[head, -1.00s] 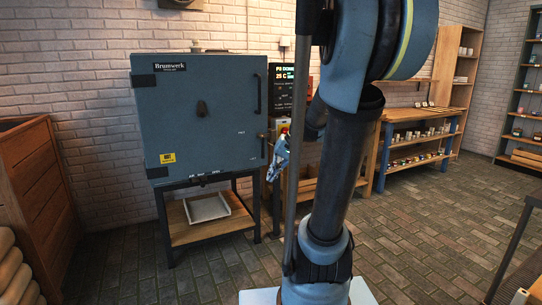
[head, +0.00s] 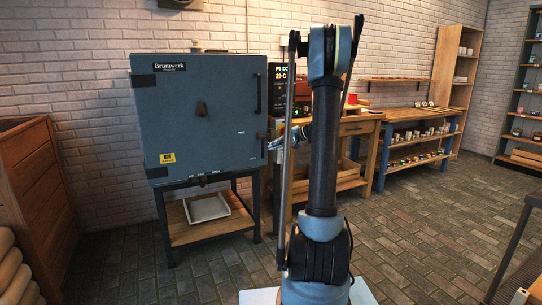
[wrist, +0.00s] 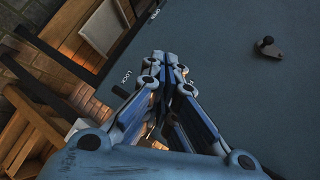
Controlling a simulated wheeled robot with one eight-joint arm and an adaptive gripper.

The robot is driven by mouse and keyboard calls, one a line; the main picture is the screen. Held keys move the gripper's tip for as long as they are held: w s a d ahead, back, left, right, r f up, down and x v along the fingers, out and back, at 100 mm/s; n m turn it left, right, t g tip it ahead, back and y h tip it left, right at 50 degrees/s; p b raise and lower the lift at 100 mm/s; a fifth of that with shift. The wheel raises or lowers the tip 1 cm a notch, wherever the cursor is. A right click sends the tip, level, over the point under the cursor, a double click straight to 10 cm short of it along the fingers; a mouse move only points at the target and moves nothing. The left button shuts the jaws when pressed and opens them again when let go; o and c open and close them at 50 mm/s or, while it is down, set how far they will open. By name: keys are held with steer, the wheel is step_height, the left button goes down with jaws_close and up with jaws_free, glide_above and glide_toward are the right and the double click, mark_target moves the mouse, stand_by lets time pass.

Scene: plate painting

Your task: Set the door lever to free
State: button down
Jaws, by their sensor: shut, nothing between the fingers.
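The door lever (head: 262,135) is at the right edge of the blue-grey kiln door (head: 210,105), below the upright door handle (head: 257,93). In the wrist view a dark stub, probably the lever (wrist: 119,90), sits beside the LOCK lettering, and other lettering shows higher up. The lever's exact setting cannot be told. My gripper (wrist: 165,59) is shut with empty fingertips in front of the door, right of the stub in the wrist view and apart from it in the picture. In the head view my gripper (head: 274,144) is just right of the lever, partly behind my arm.
A dark knob (head: 201,109) sticks out of the door's middle. A lit control panel (head: 301,83) stands behind my arm. A wooden workbench (head: 357,127) stands to the right. A white tray (head: 207,208) lies on the shelf under the kiln.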

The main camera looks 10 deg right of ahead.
steer(key=w+d+f+m+t+y, duration=0.3)
steer(key=w+d+f+t, duration=0.1)
steer(key=w+d+f, duration=0.85)
steer(key=r+x, duration=0.2)
steer(key=x, duration=1.1)
steer(key=shift+a+r, duration=0.2)
steer(key=shift+a, duration=0.15)
